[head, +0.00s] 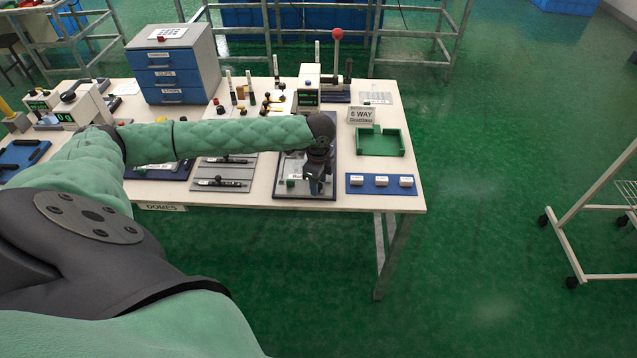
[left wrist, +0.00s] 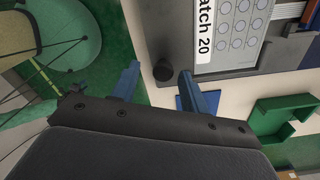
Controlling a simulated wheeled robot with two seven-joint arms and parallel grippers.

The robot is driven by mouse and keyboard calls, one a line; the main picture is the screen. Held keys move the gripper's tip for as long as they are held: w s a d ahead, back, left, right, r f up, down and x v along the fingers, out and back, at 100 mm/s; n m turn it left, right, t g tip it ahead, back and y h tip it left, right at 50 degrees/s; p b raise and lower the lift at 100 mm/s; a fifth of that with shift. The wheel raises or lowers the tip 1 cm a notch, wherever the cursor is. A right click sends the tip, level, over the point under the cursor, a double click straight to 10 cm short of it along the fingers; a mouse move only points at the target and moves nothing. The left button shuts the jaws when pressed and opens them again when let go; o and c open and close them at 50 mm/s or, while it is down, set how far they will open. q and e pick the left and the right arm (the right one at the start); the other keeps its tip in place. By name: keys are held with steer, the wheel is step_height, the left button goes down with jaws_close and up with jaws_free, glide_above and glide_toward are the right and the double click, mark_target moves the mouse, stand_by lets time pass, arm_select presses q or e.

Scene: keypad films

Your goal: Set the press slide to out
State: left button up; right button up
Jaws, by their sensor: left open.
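A press with a white body (head: 308,90) and a red-ball lever (head: 337,34) stands at the back of the bench. In front of it a dark-based fixture (head: 290,194) lies near the front edge, partly hidden by my left arm. My left gripper (head: 318,186) is over the right part of this fixture, pointing down, open and empty. In the left wrist view a grey plate (left wrist: 158,28) carries a dotted film (left wrist: 243,25) and a label ending "atch 20" (left wrist: 204,36). A round black knob (left wrist: 163,70) at its corner appears between my open fingertips. I cannot tell whether they touch it.
A green tray (head: 403,151) and a "6 WAY" sign (head: 362,116) stand right of the fixture. A blue mat (head: 364,188) with three white blocks lies by the front edge. A blue drawer cabinet (head: 172,75) stands at the back left.

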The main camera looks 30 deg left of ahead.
arm_select(q)
step_height(320, 180, up, 6)
steer(key=shift+f+b, duration=0.1)
steer(key=shift+b, duration=0.85)
steer(key=shift+s+r, duration=0.1)
steer(key=shift+r, duration=0.7)
arm_select(e)
steer(key=shift+w+a+r, duration=0.3)
steer(key=shift+a+r, duration=0.05)
steer(key=shift+r, duration=0.55)
steer(key=shift+w+a+r, duration=0.3)
steer(key=shift+a+r, duration=0.05)
steer(key=shift+r, duration=0.5)
steer(key=shift+w+a+r, duration=0.3)
steer(key=shift+a+r, duration=0.05)
steer(key=shift+r, duration=0.55)
